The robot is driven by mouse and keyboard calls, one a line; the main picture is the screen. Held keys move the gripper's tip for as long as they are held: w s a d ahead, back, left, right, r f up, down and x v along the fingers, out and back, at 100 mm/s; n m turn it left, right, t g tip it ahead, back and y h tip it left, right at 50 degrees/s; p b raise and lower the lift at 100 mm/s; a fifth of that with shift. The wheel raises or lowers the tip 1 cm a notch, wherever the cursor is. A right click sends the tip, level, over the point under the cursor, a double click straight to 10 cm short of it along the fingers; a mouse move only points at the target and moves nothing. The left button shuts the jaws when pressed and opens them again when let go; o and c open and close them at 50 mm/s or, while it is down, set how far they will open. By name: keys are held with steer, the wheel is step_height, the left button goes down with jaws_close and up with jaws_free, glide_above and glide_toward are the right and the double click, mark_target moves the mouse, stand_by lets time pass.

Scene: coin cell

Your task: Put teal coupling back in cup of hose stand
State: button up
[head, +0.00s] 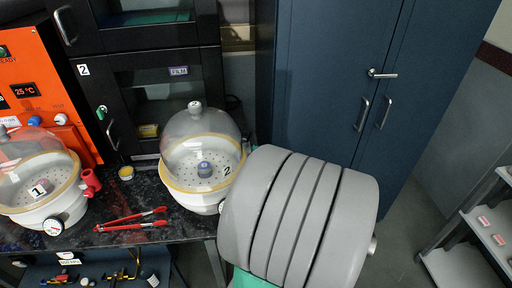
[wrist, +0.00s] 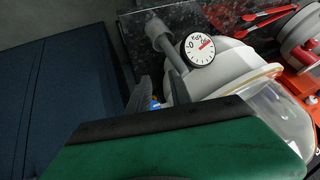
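I cannot make out a teal coupling or the cup of a hose stand in either view. In the wrist view, a large green body with a black band fills the lower part and hides much of what lies beyond it. My gripper (wrist: 160,98) shows only as grey finger-like parts past the black band. A small blue and yellow bit (wrist: 154,104) shows between them; I cannot tell whether it is held or lies behind. In the head view my grey arm covers the lower middle, and my gripper is hidden.
Domed vessel 2 (head: 181,187) and domed vessel 1 (head: 68,208) stand on the dark speckled bench (head: 155,205). Red tongs (head: 130,219) lie between them. Several small fittings (head: 122,276) lie below the bench. A blue cabinet (head: 318,75) stands behind; a shelf rack (head: 456,262) is at right.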

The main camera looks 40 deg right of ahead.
steer(key=w+d+r+n+t+h, duration=0.2)
steer(key=w+d+r+t+h, duration=0.25)
steer(key=d+r, duration=0.4)
steer(key=shift+t+y, duration=0.25)
steer(key=shift+t, duration=0.2)
steer(key=w+p, duration=0.1)
steer(key=w, duration=0.1)
steer(key=w+f+p, duration=0.1)
steer(key=w, duration=0.1)
steer(key=w+p, duration=0.1)
steer(key=w, duration=0.1)
steer(key=shift+w+d+f, duration=0.25)
steer(key=shift+w+d, duration=0.05)
steer(key=shift+d, duration=0.05)
steer(key=shift+w+f, duration=0.1)
steer(key=shift+w, duration=0.1)
steer(key=shift+c, duration=0.5)
jaws_close()
